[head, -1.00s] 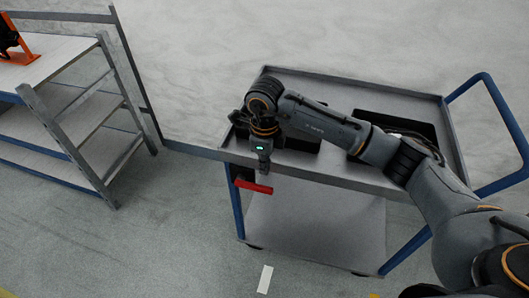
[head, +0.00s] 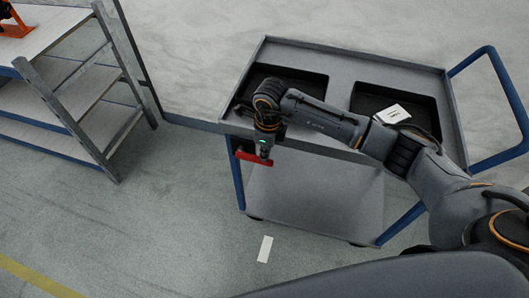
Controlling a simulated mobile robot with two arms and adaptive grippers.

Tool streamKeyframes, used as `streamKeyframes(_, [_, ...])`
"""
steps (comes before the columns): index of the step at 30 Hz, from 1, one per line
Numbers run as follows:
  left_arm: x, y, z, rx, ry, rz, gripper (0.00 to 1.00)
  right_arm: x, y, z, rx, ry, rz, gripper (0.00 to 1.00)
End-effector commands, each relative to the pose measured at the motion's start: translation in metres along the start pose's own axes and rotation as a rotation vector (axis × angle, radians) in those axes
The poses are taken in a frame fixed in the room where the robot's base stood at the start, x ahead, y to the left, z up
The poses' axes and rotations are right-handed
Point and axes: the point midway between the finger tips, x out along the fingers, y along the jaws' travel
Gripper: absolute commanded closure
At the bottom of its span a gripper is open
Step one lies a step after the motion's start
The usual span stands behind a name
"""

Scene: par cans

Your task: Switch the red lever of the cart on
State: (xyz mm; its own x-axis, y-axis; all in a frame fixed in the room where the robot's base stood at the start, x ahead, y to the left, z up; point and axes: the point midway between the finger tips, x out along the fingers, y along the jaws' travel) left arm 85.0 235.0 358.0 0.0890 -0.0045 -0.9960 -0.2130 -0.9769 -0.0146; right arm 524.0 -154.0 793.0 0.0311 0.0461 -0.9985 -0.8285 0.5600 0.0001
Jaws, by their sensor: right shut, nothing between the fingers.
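The red lever (head: 246,157) sticks out at the front left of the cart, just under its top edge. The grey cart (head: 330,167) has a top with two dark recesses and a lower shelf. My right gripper (head: 264,158) points down at the lever's right end and overlaps it in the picture. The gripper is shut with nothing between its fingers. I cannot tell whether it touches the lever. My left gripper is out of view.
A white card (head: 392,114) lies in the cart's right recess (head: 424,112). The left recess (head: 303,86) looks empty. A blue handle (head: 509,90) is on the cart's right. A grey shelf rack (head: 84,98) stands at the left.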

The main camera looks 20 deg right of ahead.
Motion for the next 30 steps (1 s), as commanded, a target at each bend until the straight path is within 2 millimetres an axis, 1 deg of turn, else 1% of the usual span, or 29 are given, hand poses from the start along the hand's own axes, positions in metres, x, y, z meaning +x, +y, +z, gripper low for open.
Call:
streamKeyframes(1, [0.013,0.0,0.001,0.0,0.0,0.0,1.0,0.011,-0.001,-0.005,0.002,-0.029,-0.002,1.0])
streamKeyframes(4, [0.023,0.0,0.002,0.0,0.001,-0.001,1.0,0.016,0.0,-0.006,0.0,-0.074,-0.002,1.0])
streamKeyframes(7, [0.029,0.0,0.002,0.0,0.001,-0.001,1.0,0.019,0.0,-0.007,0.0,-0.076,-0.001,1.0])
streamKeyframes(21, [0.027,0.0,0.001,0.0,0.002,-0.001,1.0,0.016,0.001,-0.007,0.0,-0.075,0.0,1.0])
streamKeyframes(30, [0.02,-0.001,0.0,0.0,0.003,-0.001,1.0,0.003,0.0,-0.007,0.0,-0.075,-0.001,1.0])
